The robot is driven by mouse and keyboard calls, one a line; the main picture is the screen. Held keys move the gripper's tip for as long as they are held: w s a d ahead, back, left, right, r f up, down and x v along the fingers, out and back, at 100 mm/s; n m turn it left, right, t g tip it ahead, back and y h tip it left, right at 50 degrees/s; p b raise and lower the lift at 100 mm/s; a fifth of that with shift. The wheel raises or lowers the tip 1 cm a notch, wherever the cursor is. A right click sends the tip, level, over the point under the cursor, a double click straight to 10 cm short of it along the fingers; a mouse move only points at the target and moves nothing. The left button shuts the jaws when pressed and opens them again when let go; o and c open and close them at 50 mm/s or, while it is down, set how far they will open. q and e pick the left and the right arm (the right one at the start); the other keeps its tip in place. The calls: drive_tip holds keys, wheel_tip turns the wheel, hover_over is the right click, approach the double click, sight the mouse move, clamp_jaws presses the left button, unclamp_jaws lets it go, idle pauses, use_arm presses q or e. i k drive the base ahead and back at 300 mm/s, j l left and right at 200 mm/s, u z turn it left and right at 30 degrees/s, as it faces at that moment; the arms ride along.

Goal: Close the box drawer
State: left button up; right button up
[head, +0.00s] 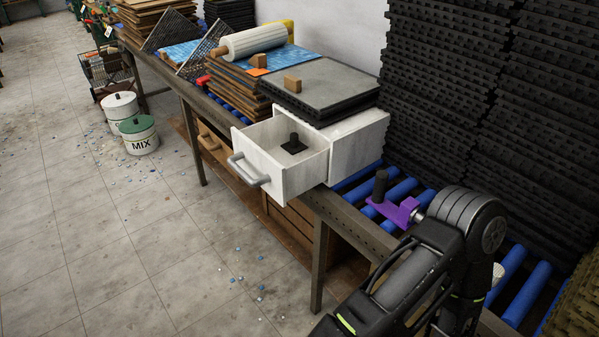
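The white box (358,138) sits on the workbench under a stack of dark sheets. Its drawer (303,178) is pulled out toward the front left, past the bench edge. A grey bar handle (247,170) is on the drawer's front. A black piece with a square base and an upright knob (293,146) lies inside the open drawer. One of my arms fills the lower right, with its round joint over the rollers, to the right of the box. I see no gripper fingers, and nothing of mine touches the drawer or its handle.
A purple piece with a black upright grip (394,210) is over the blue rollers (358,194), beside my arm. Stacked black mats (450,90) rise behind. Buckets (138,134) stand on the floor. The floor before the drawer is open, with scattered chips.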

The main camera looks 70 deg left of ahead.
sight(258, 158)
drive_tip(key=u, duration=3)
drive_tip(key=l, duration=0.75)
drive_tip(key=u, duration=0.05)
